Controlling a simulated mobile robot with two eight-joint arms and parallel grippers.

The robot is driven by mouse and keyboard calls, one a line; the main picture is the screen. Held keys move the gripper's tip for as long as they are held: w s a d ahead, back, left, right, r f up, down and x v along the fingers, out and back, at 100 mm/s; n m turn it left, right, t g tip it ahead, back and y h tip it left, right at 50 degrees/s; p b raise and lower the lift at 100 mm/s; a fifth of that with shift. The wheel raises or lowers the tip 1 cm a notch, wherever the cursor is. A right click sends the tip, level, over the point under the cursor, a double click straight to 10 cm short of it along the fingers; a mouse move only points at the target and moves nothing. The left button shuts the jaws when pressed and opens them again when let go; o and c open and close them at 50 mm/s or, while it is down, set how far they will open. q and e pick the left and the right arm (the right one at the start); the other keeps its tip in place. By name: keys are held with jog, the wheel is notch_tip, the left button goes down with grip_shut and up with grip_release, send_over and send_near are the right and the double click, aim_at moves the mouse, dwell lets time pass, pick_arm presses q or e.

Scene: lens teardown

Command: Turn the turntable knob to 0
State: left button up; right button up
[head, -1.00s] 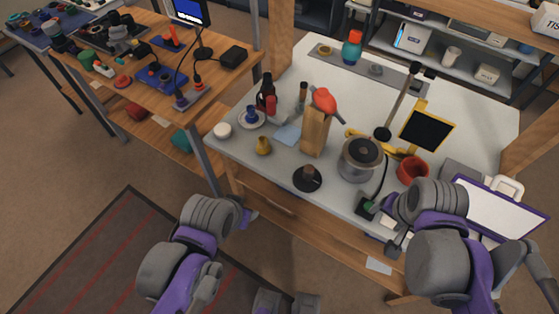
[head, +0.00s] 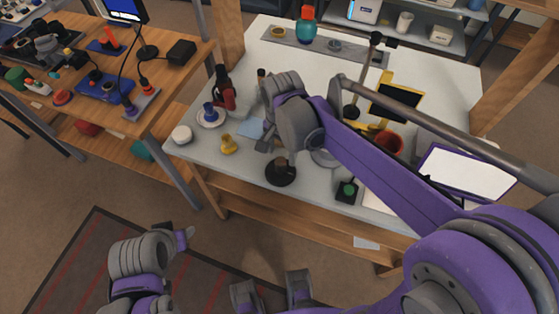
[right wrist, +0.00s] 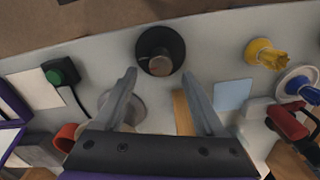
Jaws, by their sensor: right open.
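A black round disc with a brownish upright knob (head: 281,173) stands near the front edge of the pale table; it looks like the turntable knob. In the right wrist view the knob (right wrist: 160,63) sits upper middle, just beyond and between the fingertips. No scale or number on it can be read. My right gripper (head: 266,143) hangs over the table just behind and left of the disc. In the right wrist view the gripper (right wrist: 159,78) is open, with nothing between its fingers. My left gripper (head: 184,238) is low at the left, off the table; its jaws cannot be made out.
A yellow piece (head: 228,145), a saucer (head: 221,121) and a white round jar (head: 182,134) lie left of the disc. A black block with a green button (head: 347,190) is to its right, and a red cup (head: 389,143) farther back. My right arm hides much of the middle.

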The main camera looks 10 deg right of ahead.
aim_at(281, 161)
notch_tip(281, 161, down, 5)
jog(key=shift+f, duration=0.1)
dwell(0.3)
grip_shut()
